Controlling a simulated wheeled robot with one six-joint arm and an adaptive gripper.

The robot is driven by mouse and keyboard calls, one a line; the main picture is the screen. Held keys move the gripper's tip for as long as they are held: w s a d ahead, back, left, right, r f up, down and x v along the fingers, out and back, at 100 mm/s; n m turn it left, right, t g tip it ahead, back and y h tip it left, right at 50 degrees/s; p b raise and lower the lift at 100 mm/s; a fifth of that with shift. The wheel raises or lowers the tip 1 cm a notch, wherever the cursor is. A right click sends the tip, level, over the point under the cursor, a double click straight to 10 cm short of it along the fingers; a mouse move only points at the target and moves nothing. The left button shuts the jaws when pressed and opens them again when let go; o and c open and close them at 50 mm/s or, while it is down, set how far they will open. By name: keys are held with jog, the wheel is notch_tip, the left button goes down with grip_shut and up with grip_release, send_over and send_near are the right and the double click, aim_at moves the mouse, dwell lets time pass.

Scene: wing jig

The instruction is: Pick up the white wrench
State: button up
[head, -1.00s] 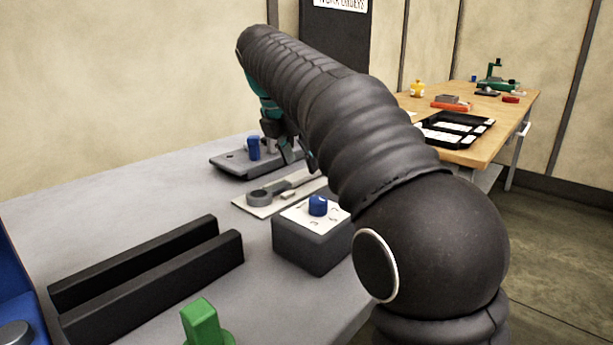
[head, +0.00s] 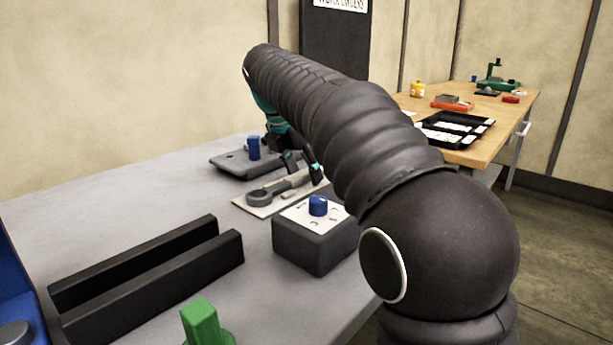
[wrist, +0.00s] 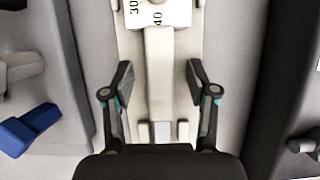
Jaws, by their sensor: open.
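My gripper (head: 303,168) is over the handle's far end, pointing down. In the wrist view my gripper (wrist: 159,78) is open, one finger on each side of the handle, with gaps on both sides. Whether the fingertips are down at handle height is hard to tell. The wrist body hides the bottom of that view.
A dark block with a blue knob (head: 318,206) stands close in front of the board. A grey plate with a blue peg (head: 253,148) lies behind it. Black rails (head: 150,275) and a green part (head: 203,322) are nearer. A wooden table (head: 475,150) stands at the back right.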

jog(key=shift+c, duration=0.2)
grip_shut()
